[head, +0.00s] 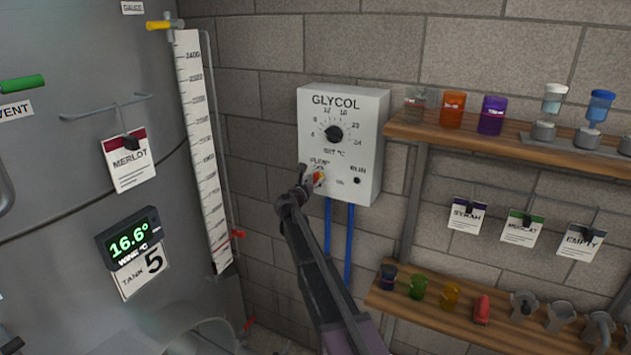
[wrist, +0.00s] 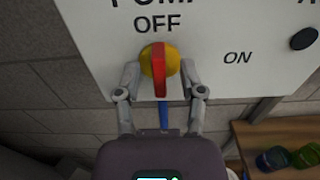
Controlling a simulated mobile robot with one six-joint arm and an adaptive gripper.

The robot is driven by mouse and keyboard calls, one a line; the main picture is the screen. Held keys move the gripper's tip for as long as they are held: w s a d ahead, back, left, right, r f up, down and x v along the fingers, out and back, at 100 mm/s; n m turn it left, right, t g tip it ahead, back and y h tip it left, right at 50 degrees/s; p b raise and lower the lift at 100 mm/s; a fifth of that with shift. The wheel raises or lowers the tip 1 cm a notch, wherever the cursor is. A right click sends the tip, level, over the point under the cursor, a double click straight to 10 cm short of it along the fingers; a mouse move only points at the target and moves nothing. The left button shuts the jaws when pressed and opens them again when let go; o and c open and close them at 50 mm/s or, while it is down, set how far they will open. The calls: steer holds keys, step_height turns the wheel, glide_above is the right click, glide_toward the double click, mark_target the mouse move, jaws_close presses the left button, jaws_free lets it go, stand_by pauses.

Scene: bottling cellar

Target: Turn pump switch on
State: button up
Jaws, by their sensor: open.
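The pump switch is a yellow round base with a red bar handle (wrist: 160,72) on the white GLYCOL box (wrist: 225,25). In the wrist view the bar stands upright under the OFF label, and ON is printed to its right. My gripper (wrist: 162,82) is open, with one finger on each side of the switch. I cannot tell whether the fingers touch it. In the head view my gripper (head: 304,186) is at the lower left of the box, partly covering the pump switch (head: 319,177).
The black temperature dial (head: 334,133) sits above the switch, and the dark RUN lamp (head: 357,181) is to its right. Blue pipes (head: 349,235) run down below the box. Wooden shelves (head: 470,143) with coloured cups are at right, a steel tank (head: 60,180) at left.

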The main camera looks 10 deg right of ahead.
steer(key=shift+w+d, duration=0.15)
steer(key=shift+w, duration=0.05)
jaws_close()
